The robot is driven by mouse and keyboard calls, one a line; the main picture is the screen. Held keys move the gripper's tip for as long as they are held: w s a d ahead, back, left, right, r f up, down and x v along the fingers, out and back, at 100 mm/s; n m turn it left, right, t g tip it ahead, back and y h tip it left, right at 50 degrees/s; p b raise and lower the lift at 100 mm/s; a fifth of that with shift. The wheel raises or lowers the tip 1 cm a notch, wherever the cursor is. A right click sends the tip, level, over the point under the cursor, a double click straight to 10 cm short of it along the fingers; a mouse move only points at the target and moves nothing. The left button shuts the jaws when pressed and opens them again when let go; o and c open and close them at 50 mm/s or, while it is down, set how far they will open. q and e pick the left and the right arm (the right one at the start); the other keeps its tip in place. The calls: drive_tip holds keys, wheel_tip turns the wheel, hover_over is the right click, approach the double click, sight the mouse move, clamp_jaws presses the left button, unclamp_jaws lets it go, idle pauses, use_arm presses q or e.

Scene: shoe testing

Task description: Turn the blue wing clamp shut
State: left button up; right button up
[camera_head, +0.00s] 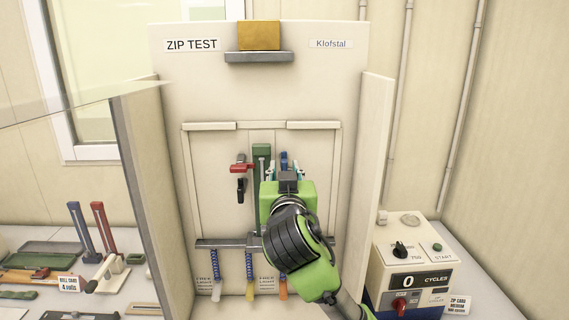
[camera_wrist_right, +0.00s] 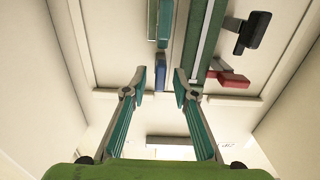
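The blue wing clamp (camera_head: 284,159) is on the upright panel, just right of a green vertical bar (camera_head: 262,158); my gripper hides its lower part. My right gripper (camera_head: 285,172) is in front of it, fingers pointing at the panel. In the right wrist view my right gripper (camera_wrist_right: 160,80) is open, its two teal fingers apart, with a blue part (camera_wrist_right: 161,72) visible between the tips. I cannot tell whether the fingers touch it. A red clamp handle (camera_head: 242,168) is left of the green bar. My left gripper is not in view.
A black handle (camera_head: 240,187) hangs below the red one. Side walls flank the panel. A cycle counter box (camera_head: 410,270) stands at right; tools lie on the left table.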

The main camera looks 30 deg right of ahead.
drive_tip(key=shift+w, duration=0.1)
drive_tip(key=shift+c, duration=0.2)
drive_tip(key=shift+d, duration=0.1)
clamp_jaws()
drive_tip(key=shift+n, duration=0.4)
drive_tip(key=n, duration=0.2)
drive_tip(key=shift+n, duration=0.4)
drive_tip(key=n, duration=0.4)
drive_tip(key=shift+w+n, duration=0.1)
drive_tip(key=shift+n, duration=0.2)
drive_tip(key=shift+a+f+n, duration=0.1)
drive_tip(key=shift+n, duration=2.35)
drive_tip(key=shift+a+f+n, duration=0.1)
drive_tip(key=shift+n, duration=2.35)
